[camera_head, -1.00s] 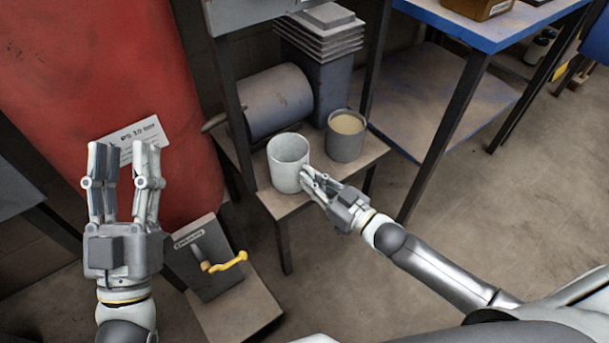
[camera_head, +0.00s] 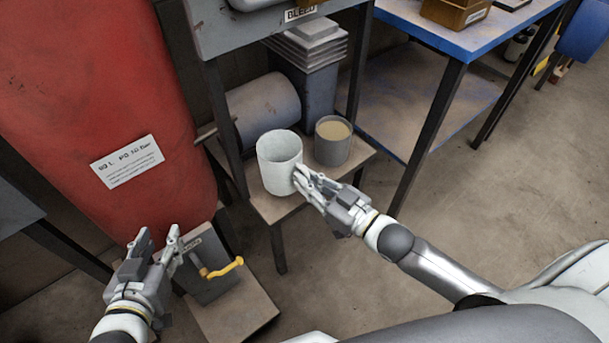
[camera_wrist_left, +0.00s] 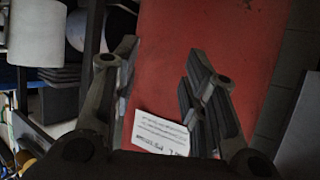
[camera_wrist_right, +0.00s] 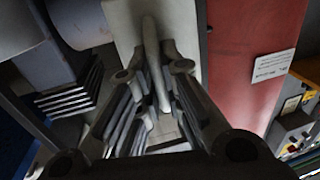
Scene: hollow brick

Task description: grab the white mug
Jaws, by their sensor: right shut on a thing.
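The white mug (camera_head: 279,166) is upright at the small brown-topped stand (camera_head: 345,172). I cannot tell whether its base still touches the top. My right gripper (camera_head: 300,178) is at the mug's right side, shut on its handle. In the right wrist view the handle (camera_wrist_right: 152,55) runs between the fingers, with the mug's pale wall (camera_wrist_right: 180,25) behind it. The fingers hide part of the handle. My left gripper (camera_head: 157,240) is open and empty at lower left, apart from the mug, in front of the red tank.
A grey can (camera_head: 333,149) with beige contents stands close behind the mug's right. A grey cylinder (camera_head: 266,112) lies behind. The red tank (camera_head: 95,80) fills the left. A box with a yellow crank (camera_head: 224,267) sits below. A blue table (camera_head: 470,35) stands at upper right.

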